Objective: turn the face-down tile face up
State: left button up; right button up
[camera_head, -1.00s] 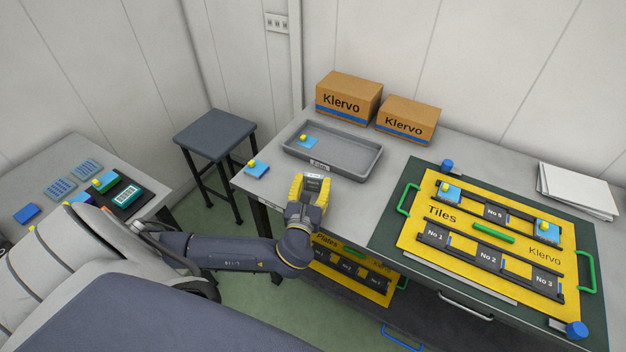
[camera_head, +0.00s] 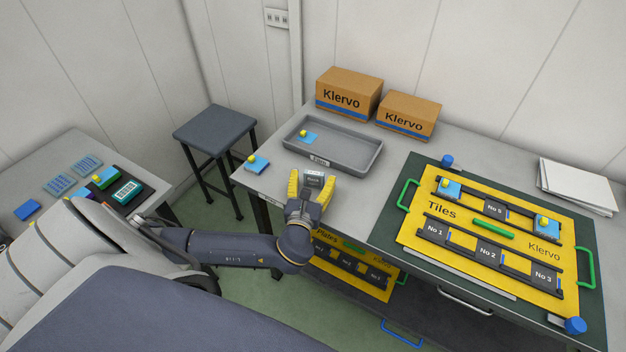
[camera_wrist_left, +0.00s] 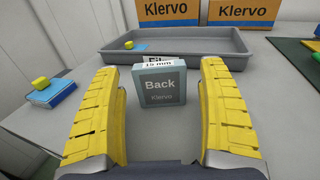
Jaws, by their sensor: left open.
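The grey tile (camera_head: 313,181) stands on its edge on the table, in front of the grey tray. In the left wrist view the tile (camera_wrist_left: 162,88) turns a face reading "Back Klervo" to me, and its top edge reads "15 mm". Its other face is hidden. My left gripper (camera_head: 311,177) is open, its yellow fingers on either side of the tile. In the left wrist view there is a gap between the tile and each finger. My right gripper is not in view.
The tray (camera_head: 362,163) behind holds a blue piece with a yellow knob. A similar blue piece (camera_head: 257,164) lies left of the tile. A yellow tile board (camera_head: 425,243) stands on the right. Two cartons (camera_head: 348,92) stand at the back. Bare table lies between tile and board.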

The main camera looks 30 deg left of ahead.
pick_arm(q)
jog(key=shift+s, duration=0.1)
jog(key=v, duration=1.1)
jog(key=shift+s+d, duration=0.2)
jog(key=shift+s, duration=0.15)
